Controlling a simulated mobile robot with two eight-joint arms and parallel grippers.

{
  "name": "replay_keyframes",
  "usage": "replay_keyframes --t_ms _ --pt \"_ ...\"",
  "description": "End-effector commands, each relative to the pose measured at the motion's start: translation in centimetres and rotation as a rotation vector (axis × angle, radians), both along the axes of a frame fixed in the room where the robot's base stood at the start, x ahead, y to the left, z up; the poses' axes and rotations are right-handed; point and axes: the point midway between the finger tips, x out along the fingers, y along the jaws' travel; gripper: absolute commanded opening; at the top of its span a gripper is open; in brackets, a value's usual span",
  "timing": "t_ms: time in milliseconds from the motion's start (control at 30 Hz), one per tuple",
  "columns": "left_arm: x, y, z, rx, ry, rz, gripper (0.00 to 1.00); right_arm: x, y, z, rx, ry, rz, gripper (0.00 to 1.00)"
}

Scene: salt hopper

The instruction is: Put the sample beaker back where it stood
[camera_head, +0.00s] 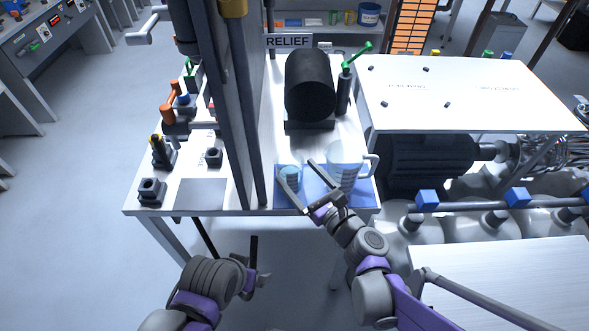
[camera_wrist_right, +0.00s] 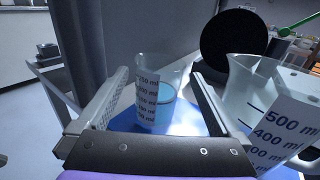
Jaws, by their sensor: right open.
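The sample beaker (camera_head: 290,177) is a small clear beaker with blue liquid. It stands upright on the left part of a blue mat (camera_head: 313,196) on the white table. My right gripper (camera_head: 296,169) is open, with its fingers on either side of the beaker. In the right wrist view the beaker (camera_wrist_right: 155,98) shows its printed scale between the two spread fingers (camera_wrist_right: 158,74), with a gap visible at the left finger. My left gripper (camera_head: 257,264) is low in front of the table, away from the beaker; its finger gap is unclear.
A larger clear measuring jug (camera_head: 345,166) stands close on the beaker's right, also on the mat. A dark upright post (camera_head: 222,100) rises to the left. A black cylinder (camera_head: 310,85) and a green-handled lever (camera_head: 345,85) are behind. The table's front edge is close to the mat.

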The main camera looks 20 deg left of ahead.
Motion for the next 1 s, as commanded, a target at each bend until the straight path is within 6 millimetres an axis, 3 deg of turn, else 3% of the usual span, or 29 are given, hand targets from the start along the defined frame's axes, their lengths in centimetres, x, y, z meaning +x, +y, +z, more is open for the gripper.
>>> replay_keyframes --t_ms 200,400,1000 --pt "0.0 0.0 0.2 0.0 -0.001 0.0 1.0 -3.2 -4.0 0.0 -0.001 -0.001 -0.003 1.0" --pt "0.0 0.0 0.4 0.0 -0.001 0.0 1.0 -5.3 -6.4 0.0 0.001 0.001 -0.002 1.0" --pt "0.0 0.0 0.4 0.0 -0.001 0.0 1.0 -6.2 -7.2 0.0 0.001 0.001 0.001 1.0"
